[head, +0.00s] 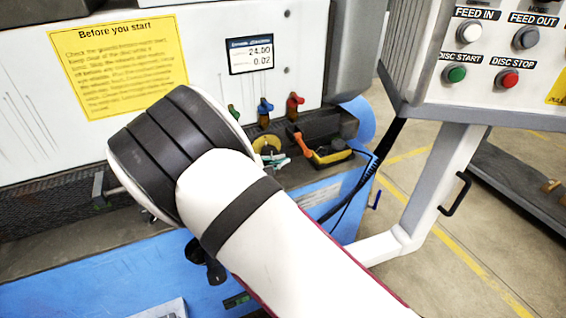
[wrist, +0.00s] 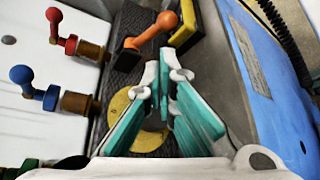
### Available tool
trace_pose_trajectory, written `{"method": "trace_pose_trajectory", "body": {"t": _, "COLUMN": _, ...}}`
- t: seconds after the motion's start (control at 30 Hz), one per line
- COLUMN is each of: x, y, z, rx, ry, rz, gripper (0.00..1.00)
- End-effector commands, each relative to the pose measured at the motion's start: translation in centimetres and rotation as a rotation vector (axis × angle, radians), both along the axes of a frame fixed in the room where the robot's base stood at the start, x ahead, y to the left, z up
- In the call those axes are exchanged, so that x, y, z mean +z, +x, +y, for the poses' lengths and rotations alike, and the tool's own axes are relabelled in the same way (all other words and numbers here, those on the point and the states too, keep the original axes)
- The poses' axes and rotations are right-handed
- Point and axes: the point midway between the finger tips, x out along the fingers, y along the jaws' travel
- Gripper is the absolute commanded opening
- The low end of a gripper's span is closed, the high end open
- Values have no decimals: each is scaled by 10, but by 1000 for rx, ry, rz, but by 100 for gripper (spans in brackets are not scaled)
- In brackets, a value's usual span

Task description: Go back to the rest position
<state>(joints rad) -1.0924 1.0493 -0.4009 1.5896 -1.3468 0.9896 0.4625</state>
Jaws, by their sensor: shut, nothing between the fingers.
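My gripper (wrist: 159,65) has teal-padded fingers that come together at the tips, with nothing between them. In the head view only a little of the teal fingers (head: 277,161) shows past my white and black arm. The fingertips are near the orange lever (wrist: 150,38), which lies just ahead of them in the wrist view. A yellow round part (wrist: 150,138) sits behind and partly below the fingers. Whether the fingers touch the lever cannot be told.
Valves with red (head: 294,100), blue (head: 264,106) and green (head: 233,112) handles line the machine front. A yellow-topped block (head: 331,154) is beside the lever. The button panel (head: 490,62) stands at right on a white post. Open floor (head: 440,270) shows at lower right.

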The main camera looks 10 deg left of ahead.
Motion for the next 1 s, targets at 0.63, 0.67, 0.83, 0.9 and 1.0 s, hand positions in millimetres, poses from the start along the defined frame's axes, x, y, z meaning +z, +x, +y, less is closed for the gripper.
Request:
{"method": "trace_pose_trajectory", "body": {"t": 0.63, "x": 84, "y": -25, "z": -125, "rx": -362, "ry": 305, "rz": 103, "gripper": 0}}
{"method": "trace_pose_trajectory", "body": {"t": 0.67, "x": 91, "y": -30, "z": -135, "rx": -393, "ry": 337, "rz": 113, "gripper": 0}}
{"method": "trace_pose_trajectory", "body": {"t": 0.83, "x": 125, "y": -64, "z": -192, "rx": -552, "ry": 519, "rz": 158, "gripper": 0}}
{"method": "trace_pose_trajectory", "body": {"t": 0.9, "x": 138, "y": -80, "z": -212, "rx": -609, "ry": 595, "rz": 171, "gripper": 0}}
{"method": "trace_pose_trajectory", "body": {"t": 1.0, "x": 156, "y": -106, "z": -236, "rx": -681, "ry": 704, "rz": 187, "gripper": 0}}
